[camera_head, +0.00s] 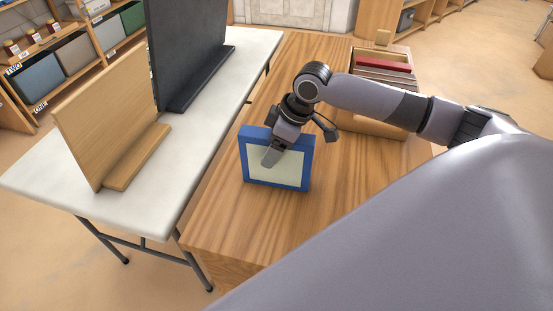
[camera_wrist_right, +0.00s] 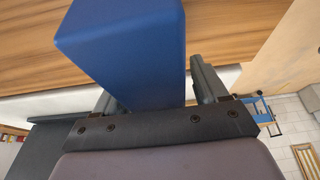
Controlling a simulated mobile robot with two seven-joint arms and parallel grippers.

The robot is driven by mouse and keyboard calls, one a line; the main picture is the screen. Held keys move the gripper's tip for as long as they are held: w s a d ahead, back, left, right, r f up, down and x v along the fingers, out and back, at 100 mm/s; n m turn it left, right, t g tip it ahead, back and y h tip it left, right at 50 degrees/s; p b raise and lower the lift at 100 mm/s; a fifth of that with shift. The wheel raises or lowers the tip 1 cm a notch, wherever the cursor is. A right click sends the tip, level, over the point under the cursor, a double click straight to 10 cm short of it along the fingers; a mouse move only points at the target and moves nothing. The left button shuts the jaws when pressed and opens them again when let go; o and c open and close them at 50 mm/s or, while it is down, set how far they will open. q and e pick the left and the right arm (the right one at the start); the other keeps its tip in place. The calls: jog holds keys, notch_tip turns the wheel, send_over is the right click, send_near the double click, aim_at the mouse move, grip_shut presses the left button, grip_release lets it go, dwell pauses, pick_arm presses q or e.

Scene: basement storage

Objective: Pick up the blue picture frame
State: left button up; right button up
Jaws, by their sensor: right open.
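The blue picture frame (camera_head: 290,174) has a pale panel and stands upright on the wooden table (camera_head: 225,222) in the head view. My right gripper (camera_head: 270,157) is at its upper part, with one finger in front of the panel. In the right wrist view, the blue frame (camera_wrist_right: 130,48) reaches in between the two spread fingers of my right gripper (camera_wrist_right: 155,92). The gripper is open around the frame's edge, and a gap shows beside the right finger. The gripper and arm hide part of the frame's top. My left gripper is not in view.
A wooden box (camera_head: 377,129) with files or books stands farther back on the table, partly behind my arm. A white table (camera_head: 50,185) to the left holds a wooden panel stand (camera_head: 110,115) and a dark one (camera_head: 185,50). Bare tabletop lies in front of the frame.

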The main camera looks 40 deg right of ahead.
jog(key=shift+f+p, duration=0.3)
jog(key=shift+p, duration=0.15)
dwell(0.7)
jog(key=shift+c, duration=0.3)
jog(key=c, duration=1.2)
